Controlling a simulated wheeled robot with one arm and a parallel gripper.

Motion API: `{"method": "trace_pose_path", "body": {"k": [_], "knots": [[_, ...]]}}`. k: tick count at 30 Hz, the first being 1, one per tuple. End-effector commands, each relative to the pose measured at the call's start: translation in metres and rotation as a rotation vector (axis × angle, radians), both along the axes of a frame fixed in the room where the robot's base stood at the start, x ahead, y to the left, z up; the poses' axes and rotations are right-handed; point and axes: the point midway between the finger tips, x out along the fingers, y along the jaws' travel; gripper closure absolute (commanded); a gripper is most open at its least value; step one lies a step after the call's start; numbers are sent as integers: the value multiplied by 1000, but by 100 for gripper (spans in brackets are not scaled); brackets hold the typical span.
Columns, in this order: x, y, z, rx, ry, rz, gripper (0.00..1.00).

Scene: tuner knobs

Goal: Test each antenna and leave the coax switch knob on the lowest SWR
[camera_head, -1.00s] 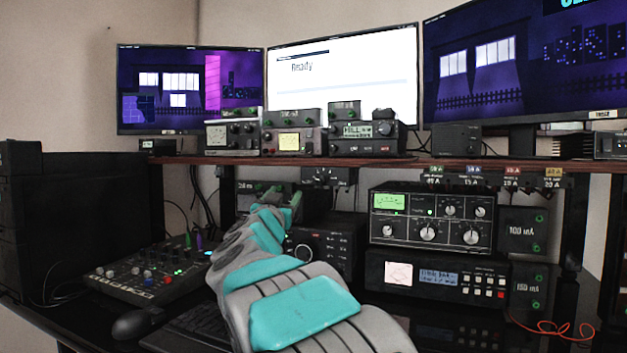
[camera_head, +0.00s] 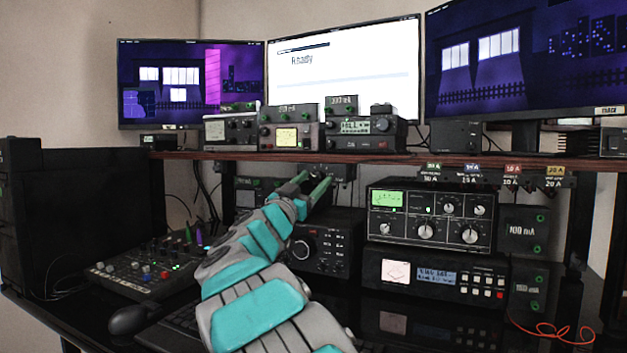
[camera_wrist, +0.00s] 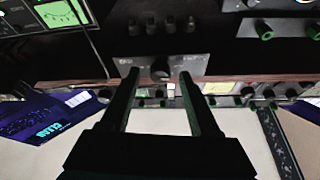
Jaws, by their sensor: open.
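The coax switch box (camera_head: 342,171) hangs under the shelf's front edge, partly hidden behind my fingers in the head view. In the wrist view its dark knob (camera_wrist: 160,69) stands on a grey plate (camera_wrist: 196,64). My gripper (camera_head: 316,182) is open in front of this box. In the wrist view the fingertips of my gripper (camera_wrist: 157,76) lie either side of the knob with gaps; I cannot tell whether they reach around it. The knob's pointer direction is not readable. A tuner (camera_head: 430,217) with a green-lit meter (camera_head: 388,202) stands to the right; its reading is too small.
The wooden shelf (camera_head: 400,163) runs just above the gripper, with several small meters and radios on it. A black radio (camera_head: 335,245) stands below my gripper. Tagged fuses (camera_head: 512,175) hang at the right. A mixer (camera_head: 150,268) lies at the left.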

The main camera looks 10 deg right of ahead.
Motion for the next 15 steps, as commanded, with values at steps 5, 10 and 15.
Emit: {"method": "trace_pose_path", "body": {"k": [5, 10, 15], "knots": [[5, -3, 4, 0, -2, 2, 38], [5, -4, 3, 1, -1, 3, 38], [5, -3, 3, 0, 0, 2, 52]]}}
